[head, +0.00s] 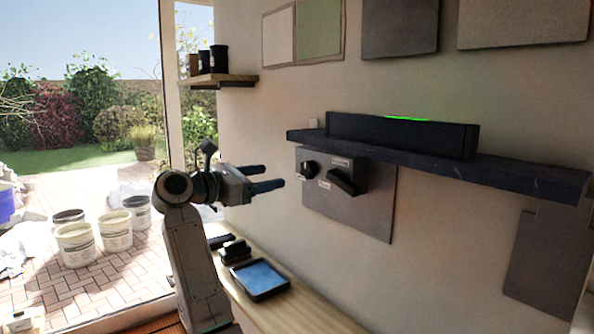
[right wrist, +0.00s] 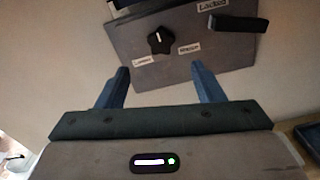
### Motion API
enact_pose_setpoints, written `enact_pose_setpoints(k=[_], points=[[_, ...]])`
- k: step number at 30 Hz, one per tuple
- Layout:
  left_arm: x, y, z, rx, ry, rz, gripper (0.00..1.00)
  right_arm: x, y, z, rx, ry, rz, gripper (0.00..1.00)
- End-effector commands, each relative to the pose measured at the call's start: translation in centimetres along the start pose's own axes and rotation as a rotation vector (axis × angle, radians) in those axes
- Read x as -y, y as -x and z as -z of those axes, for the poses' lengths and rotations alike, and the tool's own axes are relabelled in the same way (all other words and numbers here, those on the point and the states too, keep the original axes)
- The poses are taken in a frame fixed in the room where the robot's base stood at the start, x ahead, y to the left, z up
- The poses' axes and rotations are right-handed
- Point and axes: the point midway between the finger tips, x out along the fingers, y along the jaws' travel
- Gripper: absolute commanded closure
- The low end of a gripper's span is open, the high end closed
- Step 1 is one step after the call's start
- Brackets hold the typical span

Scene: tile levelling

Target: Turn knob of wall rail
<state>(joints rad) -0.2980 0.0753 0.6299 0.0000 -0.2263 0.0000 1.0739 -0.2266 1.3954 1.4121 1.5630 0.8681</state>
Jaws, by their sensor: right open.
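The wall rail (head: 440,165) is a long dark ledge on the wall. A grey panel (head: 365,215) hangs under it. On the panel are a small black knob (head: 308,169) and, to its right, a black lever handle (head: 343,182). In the right wrist view the knob (right wrist: 160,40) is lobed, with a white mark pointing up, and white labels are beside it; the lever (right wrist: 235,22) is under a "Locked" label. My right gripper (head: 270,177) is open and empty, left of the panel and apart from the knob. My left gripper is not in view.
A black box with a green light (head: 400,134) sits on the rail. Below, a wooden bench (head: 290,312) holds a blue-lined tray (head: 260,280) and dark blocks (head: 235,251). A small shelf (head: 222,80) with black cups is at the left. The space before the panel is free.

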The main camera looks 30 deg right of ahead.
Motion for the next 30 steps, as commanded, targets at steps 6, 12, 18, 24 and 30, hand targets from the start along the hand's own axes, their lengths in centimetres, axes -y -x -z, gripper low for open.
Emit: enact_pose_setpoints(k=[6, 12, 18, 24, 30], points=[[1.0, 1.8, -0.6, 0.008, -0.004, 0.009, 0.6, 0.0, -3.3, -0.4, 0.003, 0.003, 0.004, 0.39], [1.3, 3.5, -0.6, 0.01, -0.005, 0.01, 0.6, 0.0, -7.2, -0.4, 0.006, 0.005, 0.004, 0.39], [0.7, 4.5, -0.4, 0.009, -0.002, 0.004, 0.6, 0.0, -9.7, -0.2, 0.004, 0.005, 0.003, 0.39], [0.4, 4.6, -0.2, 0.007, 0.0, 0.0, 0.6, 0.0, -10.5, 0.0, 0.002, 0.004, 0.001, 0.39], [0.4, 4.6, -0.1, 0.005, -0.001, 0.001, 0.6, 0.0, -10.5, 0.1, 0.003, 0.004, 0.001, 0.39]])
